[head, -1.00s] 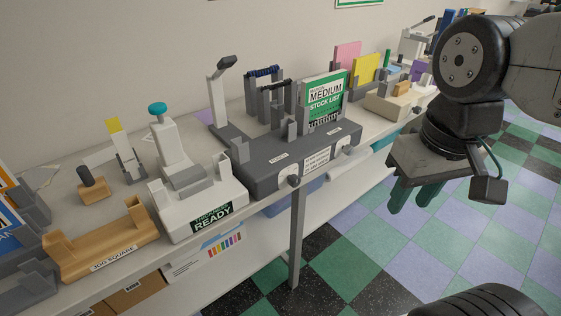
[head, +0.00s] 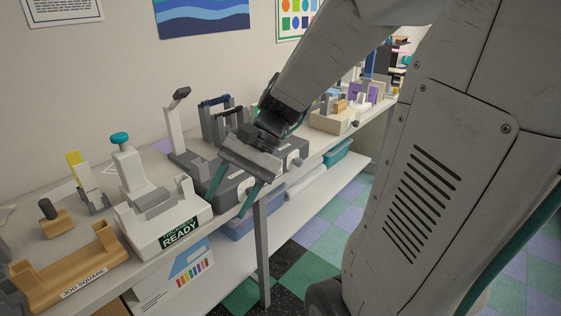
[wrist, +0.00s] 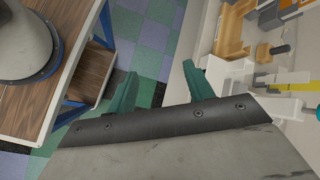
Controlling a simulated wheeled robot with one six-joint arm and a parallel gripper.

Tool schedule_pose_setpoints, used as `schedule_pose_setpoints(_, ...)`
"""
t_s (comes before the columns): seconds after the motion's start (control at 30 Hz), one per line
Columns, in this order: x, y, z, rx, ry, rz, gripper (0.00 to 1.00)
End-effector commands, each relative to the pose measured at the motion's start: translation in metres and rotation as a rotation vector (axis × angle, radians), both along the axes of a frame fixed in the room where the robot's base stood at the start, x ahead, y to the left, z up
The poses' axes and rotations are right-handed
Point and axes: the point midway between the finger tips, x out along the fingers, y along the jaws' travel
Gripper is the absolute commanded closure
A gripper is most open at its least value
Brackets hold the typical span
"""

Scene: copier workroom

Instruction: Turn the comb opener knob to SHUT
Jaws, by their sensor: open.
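The dark grey comb opener (head: 208,162) stands on the long counter in the head view, with a row of upright combs behind it. My gripper (head: 232,190) hangs in front of it and hides much of its front. One small dark knob on a round white dial (head: 297,162) shows at the right of its front face. The dial's lettering is too small to read. Any knob at the left of the front is hidden by my gripper. My gripper is open and empty, its green fingers apart, as the wrist view (wrist: 160,90) also shows. The comb opener cannot be made out there.
A white machine with a "READY" label (head: 150,229) and a tan jog square (head: 70,272) stand left of the comb opener. A beige device (head: 330,122) stands to its right. A wood-topped table with blue legs (wrist: 35,105) shows in the wrist view.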

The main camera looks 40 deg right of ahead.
Motion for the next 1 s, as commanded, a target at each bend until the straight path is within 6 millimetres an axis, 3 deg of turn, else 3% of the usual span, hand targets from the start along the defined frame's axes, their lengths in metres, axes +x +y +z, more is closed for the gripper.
schedule_pose_setpoints(0.17, 0.061, -0.056, -0.019, 0.323, 0.113, -0.406, 0.48)
schedule_pose_setpoints(0.27, 0.09, -0.103, -0.034, 0.505, 0.149, -0.635, 0.48)
schedule_pose_setpoints(0.4, 0.114, -0.188, -0.064, 0.762, 0.17, -0.962, 0.48)
schedule_pose_setpoints(0.6, 0.107, -0.311, -0.12, 1.084, 0.145, -1.37, 0.48)
schedule_pose_setpoints(0.7, 0.093, -0.354, -0.145, 1.195, 0.122, -1.513, 0.48)
schedule_pose_setpoints(0.83, 0.078, -0.386, -0.165, 1.28, 0.094, -1.62, 0.48)
schedule_pose_setpoints(1.0, 0.083, -0.396, -0.172, 1.311, 0.084, -1.657, 0.48)
